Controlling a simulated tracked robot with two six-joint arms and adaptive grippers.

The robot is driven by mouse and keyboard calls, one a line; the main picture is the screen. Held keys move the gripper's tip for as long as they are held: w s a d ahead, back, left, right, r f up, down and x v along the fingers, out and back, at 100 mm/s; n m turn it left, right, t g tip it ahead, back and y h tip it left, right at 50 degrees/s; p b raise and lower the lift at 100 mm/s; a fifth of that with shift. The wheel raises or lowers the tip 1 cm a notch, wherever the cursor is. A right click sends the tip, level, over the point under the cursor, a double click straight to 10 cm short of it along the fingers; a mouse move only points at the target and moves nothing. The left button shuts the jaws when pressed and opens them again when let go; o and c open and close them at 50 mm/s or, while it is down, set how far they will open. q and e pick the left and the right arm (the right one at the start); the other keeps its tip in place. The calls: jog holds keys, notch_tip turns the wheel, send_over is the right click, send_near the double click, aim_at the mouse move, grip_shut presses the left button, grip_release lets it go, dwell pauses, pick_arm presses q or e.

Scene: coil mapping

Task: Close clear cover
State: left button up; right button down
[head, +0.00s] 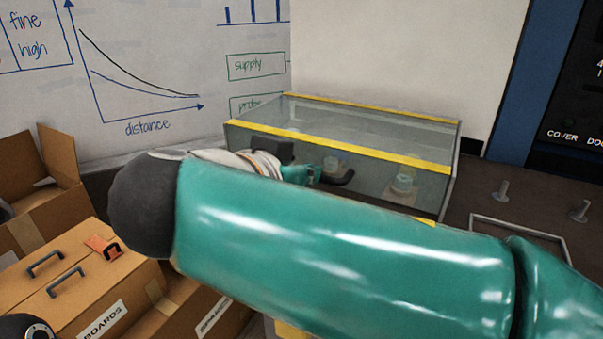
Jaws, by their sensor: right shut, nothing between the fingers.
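The clear cover (340,113) is a glassy box with yellow edge strips, standing on the dark bench at the centre back. Its top panel lies almost level and its front panel (375,170) hangs down below the front yellow strip. My right gripper (345,179) is dark and shut, with nothing between its fingers. It overlaps the front panel; I cannot tell whether it touches the panel. My teal right arm crosses the foreground and hides the cover's lower front edge. A small pale cylindrical part (404,180) shows through the panel. My left gripper is not in view.
A cardboard box (85,275) with black handles and an orange tag, plus an open carton (45,180), stand at left. A metal frame (520,232) and two upright pegs (501,190) are on the bench at right. A whiteboard (150,60) stands behind.

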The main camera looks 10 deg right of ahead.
jog(key=shift+f+b, duration=0.5)
jog(key=shift+f, duration=0.4)
jog(key=shift+s+a, duration=0.1)
jog(key=shift+s, duration=0.05)
